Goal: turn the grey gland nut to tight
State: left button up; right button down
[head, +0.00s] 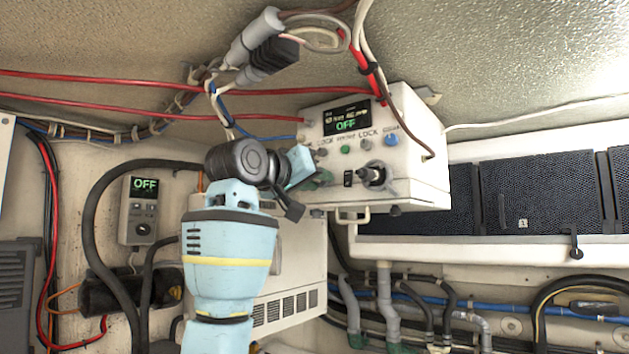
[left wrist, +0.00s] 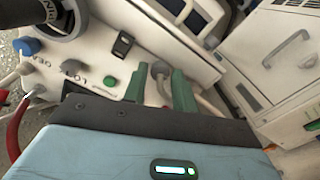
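My left gripper (head: 318,180) is at the lower left of the front of a white control box (head: 420,150). In the left wrist view its two green fingers (left wrist: 160,85) stand apart with a gap between them. A small grey round piece (left wrist: 160,68) shows between the fingertips, probably the gland nut. It is partly hidden, and I cannot tell whether the fingers touch it. In the head view my gripper hides that spot. My right gripper is in neither view.
A pale bracket (head: 353,217) hangs below. Red cables (head: 150,108) and connectors (head: 262,32) hang above my arm.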

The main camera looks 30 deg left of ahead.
pick_arm(q)
grip_shut()
jog(key=shift+m, duration=0.4)
jog(key=m, duration=1.8)
jog(key=shift+m, duration=0.3)
jog(key=shift+o, duration=1.9)
grip_release()
